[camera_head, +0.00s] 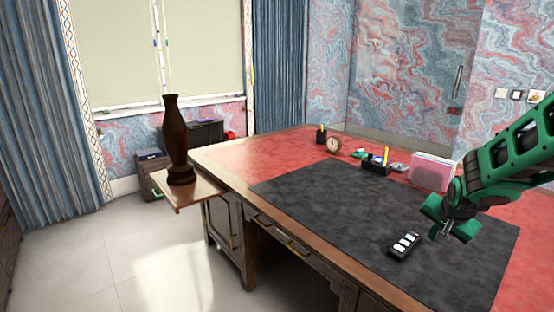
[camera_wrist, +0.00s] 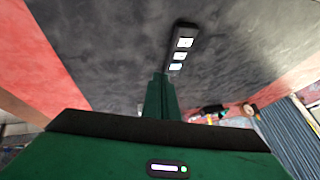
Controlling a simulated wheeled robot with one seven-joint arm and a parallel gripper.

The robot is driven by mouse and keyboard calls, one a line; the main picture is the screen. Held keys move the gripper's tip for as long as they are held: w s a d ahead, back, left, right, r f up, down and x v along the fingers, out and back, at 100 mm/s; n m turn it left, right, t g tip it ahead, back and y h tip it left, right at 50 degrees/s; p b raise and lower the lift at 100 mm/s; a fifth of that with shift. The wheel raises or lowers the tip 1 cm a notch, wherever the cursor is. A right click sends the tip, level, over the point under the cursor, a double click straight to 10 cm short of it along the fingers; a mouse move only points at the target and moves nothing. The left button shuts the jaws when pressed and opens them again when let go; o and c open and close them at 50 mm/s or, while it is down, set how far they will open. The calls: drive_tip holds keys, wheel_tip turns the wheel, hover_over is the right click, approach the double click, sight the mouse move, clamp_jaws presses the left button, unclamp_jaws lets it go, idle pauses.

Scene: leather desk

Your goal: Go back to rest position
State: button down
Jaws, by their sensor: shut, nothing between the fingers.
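My gripper (camera_head: 446,231) is green and hangs above the dark desk mat (camera_head: 320,200) at the right of the head view. Its fingers are shut and hold nothing. In the wrist view the closed green fingers (camera_wrist: 161,98) point at the mat. A small black block with several white squares (camera_head: 404,245) lies on the mat, a little left of and below the gripper in the head view. It also shows in the wrist view (camera_wrist: 181,46), just beyond the fingertips, apart from them as far as I can tell.
The wooden desk has a red top (camera_head: 265,151). A clock (camera_head: 334,145), a black pen holder (camera_head: 376,163) and a pink-and-white file holder (camera_head: 431,173) stand along its back. A dark vase (camera_head: 175,136) stands on a side shelf at left. Floor (camera_head: 90,260) at left is clear.

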drive_tip(key=s+a+r+n+g+y, duration=0.1)
drive_tip(key=s+a+r+n+g, duration=0.1)
drive_tip(key=s, duration=1.4)
drive_tip(key=s+a+r+n+g+y, duration=0.2)
drive_tip(key=s+a+g, duration=0.1)
drive_tip(key=s, duration=1.4)
drive_tip(key=shift+a+g, duration=0.3)
drive_tip(key=shift+g, duration=0.4)
drive_tip(key=shift+w+f, duration=0.2)
drive_tip(key=shift+w, duration=0.35)
